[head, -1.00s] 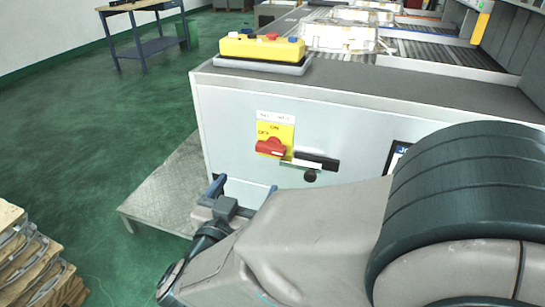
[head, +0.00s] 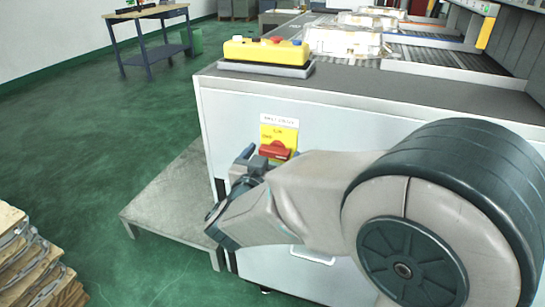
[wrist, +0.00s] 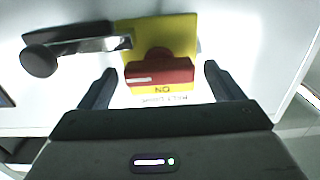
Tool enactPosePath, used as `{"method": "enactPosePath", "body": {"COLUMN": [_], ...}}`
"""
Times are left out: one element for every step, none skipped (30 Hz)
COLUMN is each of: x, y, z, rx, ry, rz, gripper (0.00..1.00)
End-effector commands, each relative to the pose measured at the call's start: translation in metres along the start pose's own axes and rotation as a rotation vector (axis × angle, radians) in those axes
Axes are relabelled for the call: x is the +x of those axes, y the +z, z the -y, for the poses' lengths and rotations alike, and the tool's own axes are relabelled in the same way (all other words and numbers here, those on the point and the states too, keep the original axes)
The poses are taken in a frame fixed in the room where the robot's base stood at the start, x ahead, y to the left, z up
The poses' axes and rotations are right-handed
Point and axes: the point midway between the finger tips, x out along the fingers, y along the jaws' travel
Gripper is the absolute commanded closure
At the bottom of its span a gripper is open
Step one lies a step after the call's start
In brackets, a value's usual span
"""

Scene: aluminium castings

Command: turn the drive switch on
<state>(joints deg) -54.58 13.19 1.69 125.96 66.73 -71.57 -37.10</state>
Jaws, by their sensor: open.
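The drive switch is a red rotary handle (head: 275,150) on a yellow plate (head: 279,134), on the grey cabinet's front in the head view. In the wrist view, which is upside down, the red handle (wrist: 160,73) lies crosswise with a white mark on its left half. "ON" reads inverted on the yellow plate (wrist: 160,38) beside it. My gripper (wrist: 159,68) is open, with one finger on each side of the handle and a gap at each end. I cannot tell whether the fingers reach its depth. In the head view my gripper (head: 250,158) partly hides the switch's lower left.
A black latch handle (wrist: 85,42) with a round knob (wrist: 38,61) sticks out close to the switch. A yellow button box (head: 265,50) stands on the cabinet top (head: 340,88). A low metal platform (head: 165,205) is at the left; green floor lies beyond.

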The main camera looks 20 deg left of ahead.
Motion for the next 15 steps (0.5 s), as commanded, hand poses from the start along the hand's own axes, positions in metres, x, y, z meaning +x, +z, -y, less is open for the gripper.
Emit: {"method": "enactPosePath", "body": {"x": [0.0014, 0.0018, 0.0020, 0.0020, 0.0020, 0.0019, 0.0019, 0.0019, 0.0018, 0.0018, 0.0018, 0.0018, 0.0018, 0.0018, 0.0017], "y": [0.0002, 0.0001, 0.0001, 0.0001, 0.0000, 0.0000, 0.0000, 0.0000, 0.0001, 0.0000, 0.0000, 0.0001, 0.0001, 0.0001, 0.0001], "z": [-0.0001, -0.0002, -0.0002, -0.0002, -0.0002, -0.0002, -0.0003, -0.0003, -0.0003, -0.0004, -0.0004, -0.0004, -0.0004, -0.0004, -0.0004], "rx": [0.000, 0.000, -0.001, -0.001, 0.000, -0.001, -0.001, 0.000, 0.000, 0.000, 0.000, 0.000, 0.000, 0.000, 0.000], "ry": [0.000, 0.000, 0.000, 0.000, 0.000, 0.000, 0.000, 0.000, 0.001, 0.001, 0.001, 0.001, 0.001, 0.001, 0.001], "rz": [0.000, 0.000, 0.000, 0.000, 0.000, 0.000, 0.000, 0.000, 0.000, 0.000, 0.000, 0.000, 0.000, 0.000, 0.000], "gripper": [0.13, 0.13, 0.13, 0.13, 0.13, 0.13, 0.13, 0.13, 0.21, 0.29, 0.38, 0.49, 0.57, 0.57, 0.57]}}
